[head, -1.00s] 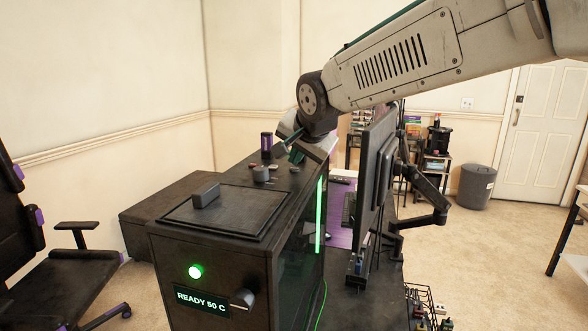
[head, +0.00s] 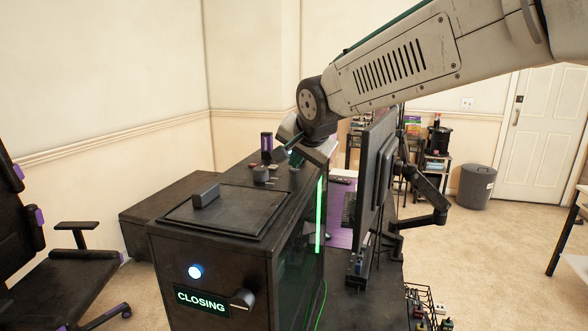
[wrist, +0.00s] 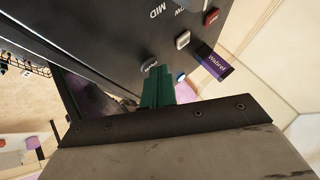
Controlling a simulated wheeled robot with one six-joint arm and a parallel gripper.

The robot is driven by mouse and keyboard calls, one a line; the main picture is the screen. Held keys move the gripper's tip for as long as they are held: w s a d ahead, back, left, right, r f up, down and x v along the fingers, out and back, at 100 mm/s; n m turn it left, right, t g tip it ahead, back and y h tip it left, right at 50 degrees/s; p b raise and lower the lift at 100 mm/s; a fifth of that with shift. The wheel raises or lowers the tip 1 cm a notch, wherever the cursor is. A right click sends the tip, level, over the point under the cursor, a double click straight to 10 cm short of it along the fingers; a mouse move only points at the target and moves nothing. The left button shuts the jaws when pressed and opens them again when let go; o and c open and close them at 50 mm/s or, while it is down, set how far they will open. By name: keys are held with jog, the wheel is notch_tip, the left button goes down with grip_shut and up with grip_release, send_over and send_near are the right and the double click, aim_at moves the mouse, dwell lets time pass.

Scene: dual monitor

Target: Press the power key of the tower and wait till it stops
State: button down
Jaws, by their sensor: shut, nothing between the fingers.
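The black tower (head: 215,255) stands in front. Its front display (head: 201,300) reads "CLOSING", with a round light (head: 195,272) glowing blue above it. My gripper (head: 291,160) is at the far end of the tower's top, pointing down. In the wrist view its green fingers (wrist: 158,88) are shut and empty, close to the top panel (wrist: 120,35). A small round labelled part (wrist: 150,66) lies by the fingertips, its label too small to read. A blue spot (wrist: 181,77) shows just beside the fingers. I cannot tell which is the power key, or whether the fingers touch anything.
The monitor (head: 374,180) stands close on the right. A chair (head: 65,260) is at left.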

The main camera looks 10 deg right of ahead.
aim_at(296, 171)
jog(key=shift+r, duration=0.75)
jog(key=shift+r, duration=2.55)
jog(key=s+d+f+n+g, duration=0.2)
jog(key=s+d+f, duration=0.4)
jog(key=s, duration=0.6)
jog(key=s+d+f+n+g+h, duration=0.1)
jog(key=s+d+f, duration=0.5)
jog(key=s, duration=0.6)
jog(key=s+d+f+n+g+h, duration=0.1)
jog(key=s+d+f+n+g, duration=0.2)
jog(key=s, duration=1)
jog(key=d+f+g, duration=0.1)
jog(key=d+f, duration=0.2)
jog(key=d, duration=0.1)
jog(key=shift+g, duration=0.4)
